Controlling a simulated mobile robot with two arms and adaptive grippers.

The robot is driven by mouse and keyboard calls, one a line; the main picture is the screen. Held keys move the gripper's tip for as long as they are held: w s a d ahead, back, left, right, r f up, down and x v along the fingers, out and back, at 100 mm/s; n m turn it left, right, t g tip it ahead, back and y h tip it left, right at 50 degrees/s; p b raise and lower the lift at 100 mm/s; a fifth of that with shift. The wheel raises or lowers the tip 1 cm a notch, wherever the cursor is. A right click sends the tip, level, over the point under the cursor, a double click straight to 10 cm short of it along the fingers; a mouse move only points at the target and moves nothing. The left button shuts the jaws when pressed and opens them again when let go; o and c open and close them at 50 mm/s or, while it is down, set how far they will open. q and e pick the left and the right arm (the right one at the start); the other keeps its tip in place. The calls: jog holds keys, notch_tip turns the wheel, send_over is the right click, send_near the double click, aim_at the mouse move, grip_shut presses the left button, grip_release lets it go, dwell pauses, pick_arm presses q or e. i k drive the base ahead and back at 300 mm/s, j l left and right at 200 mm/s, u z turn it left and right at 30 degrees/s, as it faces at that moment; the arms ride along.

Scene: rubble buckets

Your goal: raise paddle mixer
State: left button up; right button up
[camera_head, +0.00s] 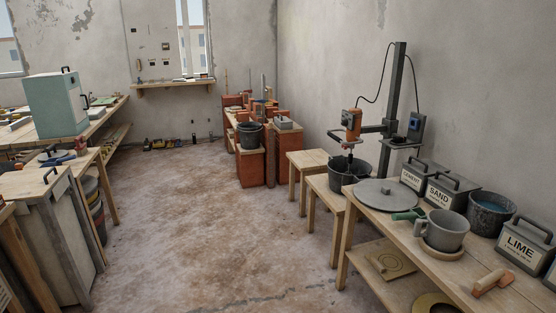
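The paddle mixer (352,122) has an orange motor body and hangs on a dark upright stand (394,95) against the right wall. Its dark shaft reaches down into a black bucket (337,176), which stands on a low wooden stool (325,195). The paddle end is hidden inside the bucket. A black cable loops from the motor to the top of the post. A blue and dark control box (415,124) sits on the right side of the post. Neither of my grippers is in view.
A wooden bench (450,272) at the right holds a round grey lid (386,194), a grey mug (444,231) and boxes marked sand (446,192) and lime (524,242). Workbenches line the left. Brick stacks (250,166) stand at the back. The middle floor (200,210) is clear.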

aim_at(365, 127)
jog(key=i, duration=2.05)
